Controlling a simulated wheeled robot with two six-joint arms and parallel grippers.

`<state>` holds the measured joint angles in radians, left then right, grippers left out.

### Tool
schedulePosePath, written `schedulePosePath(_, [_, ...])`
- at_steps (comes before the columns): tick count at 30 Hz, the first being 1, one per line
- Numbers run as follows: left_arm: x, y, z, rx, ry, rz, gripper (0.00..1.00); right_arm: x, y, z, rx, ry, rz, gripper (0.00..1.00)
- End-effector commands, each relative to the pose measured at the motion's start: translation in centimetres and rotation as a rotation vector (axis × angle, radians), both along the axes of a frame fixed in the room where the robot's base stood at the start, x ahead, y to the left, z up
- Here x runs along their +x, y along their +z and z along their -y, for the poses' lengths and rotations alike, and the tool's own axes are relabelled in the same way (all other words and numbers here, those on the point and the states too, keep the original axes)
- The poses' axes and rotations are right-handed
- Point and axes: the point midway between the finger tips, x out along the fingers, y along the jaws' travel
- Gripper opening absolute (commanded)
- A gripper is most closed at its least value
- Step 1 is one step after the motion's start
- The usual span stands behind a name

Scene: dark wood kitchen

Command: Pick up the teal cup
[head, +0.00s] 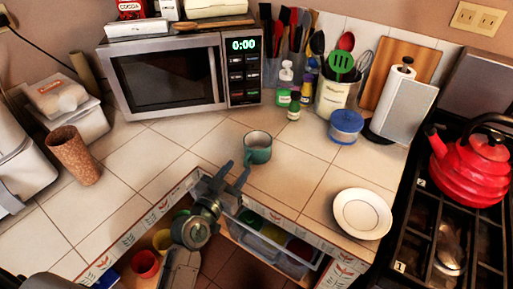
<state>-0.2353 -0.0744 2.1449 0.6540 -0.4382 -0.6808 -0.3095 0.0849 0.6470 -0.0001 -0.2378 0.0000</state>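The teal cup (258,156) stands upright on the tiled counter, near its front edge, with its pale inside showing. My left gripper (237,169) is just in front of the cup, to its lower left in the head view. Its two fingers are spread apart with nothing between them, and they point toward the cup. The fingertips look close to the cup, but I cannot tell whether they touch it. My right gripper is not in view.
A white plate (362,213) lies right of the cup. A brown tumbler (74,156) is at left, a red kettle (470,167) at right. An open drawer (270,252) lies below the counter.

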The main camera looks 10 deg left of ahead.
Motion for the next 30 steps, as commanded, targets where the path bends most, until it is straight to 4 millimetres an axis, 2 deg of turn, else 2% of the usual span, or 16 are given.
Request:
schedulePosePath(5, [1.4, 0.1, 0.3, 0.000, 0.000, -0.001, 0.38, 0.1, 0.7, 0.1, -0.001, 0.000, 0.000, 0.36])
schedulePosePath(13, [5.0, -0.2, 1.2, -0.002, 0.000, -0.001, 0.38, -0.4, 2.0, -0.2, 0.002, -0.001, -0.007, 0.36])
schedulePosePath(22, [5.6, -0.4, 1.4, 0.000, 0.001, -0.001, 0.38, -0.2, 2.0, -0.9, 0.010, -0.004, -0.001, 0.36])
schedulePosePath(23, [5.6, -0.4, 1.4, 0.000, 0.001, -0.001, 0.36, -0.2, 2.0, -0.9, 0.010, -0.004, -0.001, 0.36])
schedulePosePath(28, [5.6, -0.4, 1.4, 0.000, 0.001, -0.002, 0.03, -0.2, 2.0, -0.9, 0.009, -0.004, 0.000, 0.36])
schedulePosePath(30, [5.6, -0.4, 1.4, 0.000, 0.001, -0.002, 0.00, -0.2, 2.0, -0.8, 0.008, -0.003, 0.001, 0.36])
